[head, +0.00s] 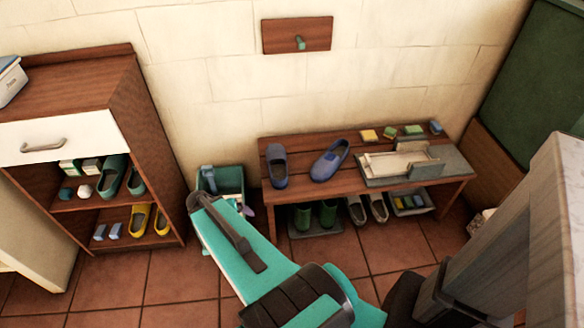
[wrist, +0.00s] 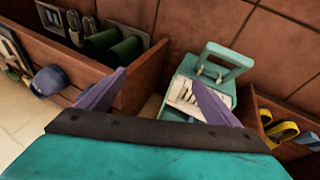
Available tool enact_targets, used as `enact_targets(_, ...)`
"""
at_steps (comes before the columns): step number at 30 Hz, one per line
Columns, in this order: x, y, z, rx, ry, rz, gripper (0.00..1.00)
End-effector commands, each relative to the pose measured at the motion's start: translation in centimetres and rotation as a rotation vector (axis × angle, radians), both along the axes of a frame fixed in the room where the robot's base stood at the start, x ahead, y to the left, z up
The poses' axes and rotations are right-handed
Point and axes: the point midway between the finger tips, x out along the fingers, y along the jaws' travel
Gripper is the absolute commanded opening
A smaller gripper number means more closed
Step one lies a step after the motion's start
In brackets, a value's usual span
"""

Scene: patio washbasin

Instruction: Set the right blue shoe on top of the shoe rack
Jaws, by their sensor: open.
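Two blue shoes rest on top of the low wooden bench (head: 308,200) in the head view. The left blue shoe (head: 277,166) is near the bench's left end. The right blue shoe (head: 329,160) lies angled beside it, apart from it. In the wrist view one blue shoe (wrist: 50,80) shows at the left; I cannot tell which. Several shoes stand under the bench. My gripper (wrist: 160,77) is open and empty, its purple fingers spread. It is low, left of the bench, near a teal bin (head: 229,178), away from both shoes. My arm partly hides the bin.
A wooden cabinet (head: 150,130) at left holds green shoes (head: 113,174) and yellow shoes (head: 140,219) on its shelves. A grey tray (head: 452,166) and several sponges occupy the bench's right part. Bare tiled floor lies in front. A grey counter stands at right.

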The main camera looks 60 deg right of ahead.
Motion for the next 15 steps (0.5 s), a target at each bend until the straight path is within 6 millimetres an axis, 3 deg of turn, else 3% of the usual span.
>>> enact_targets(1,-0.3,1.4,0.9,0.023,0.025,0.024,0.85)
enact_targets(15,-4.7,13.1,2.0,0.247,0.242,0.254,0.85)
